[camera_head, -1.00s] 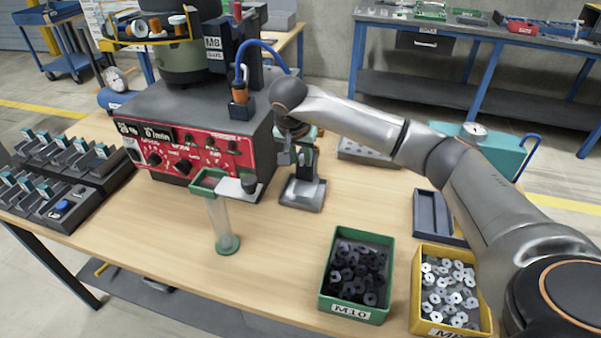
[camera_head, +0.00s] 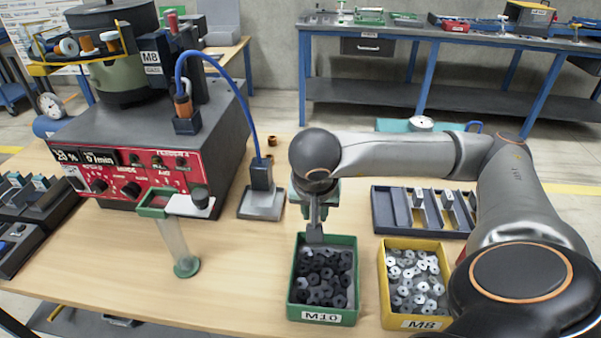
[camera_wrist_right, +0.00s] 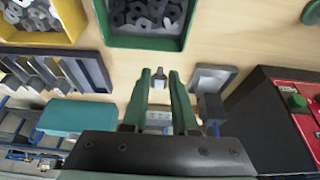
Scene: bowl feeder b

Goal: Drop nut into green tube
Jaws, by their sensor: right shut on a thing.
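The green tube (camera_head: 173,238) is a clear cylinder with a green collar and green foot, standing upright on the table in front of the feeder. A white plate with a black knob sits beside its collar. My right gripper (camera_head: 315,232) points down at the back edge of the green M10 bin (camera_head: 292,300), to the right of the tube. In the wrist view my right gripper (camera_wrist_right: 160,75) is shut on a small grey piece (camera_wrist_right: 159,80), apparently a nut; its shape is unclear. Dark nuts (camera_head: 325,277) fill the M10 bin. My left gripper is not in view.
The yellow M8 bin (camera_head: 386,290) holds pale nuts at right. A divided grey tray (camera_head: 381,212) lies behind it. The red-fronted feeder (camera_head: 125,172) and a stand with a blue cable (camera_head: 261,178) are at left. Bare table lies between tube and M10 bin.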

